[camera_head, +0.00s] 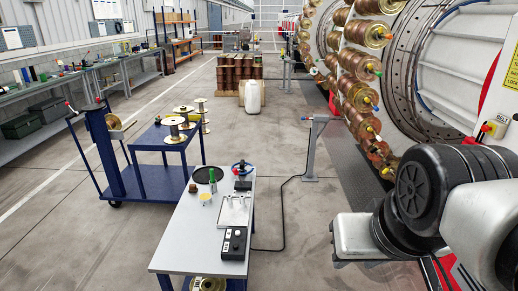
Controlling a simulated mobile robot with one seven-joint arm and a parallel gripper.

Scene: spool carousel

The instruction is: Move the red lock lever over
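No part is clearly readable as the red lock lever. A grey post (311,150) stands on the floor near the middle, with a horizontal bar (325,118) on top. A small red tip (305,118) shows at the bar's left end. Another small red end (68,103) shows at the top of the blue lift cart (112,152) on the left. Both are too small to tell their exact form or position. My arm, black and silver, fills the lower right. My gripper's fingers are not visible, so its opening is hidden.
A grey-topped table (197,236) with tools and a black control box (234,243) stands in front. A blue cart (165,137) carries spools. The large spool carousel (365,80) rises at right. A black cable runs over the floor (285,215) from table to post. Floor between is otherwise clear.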

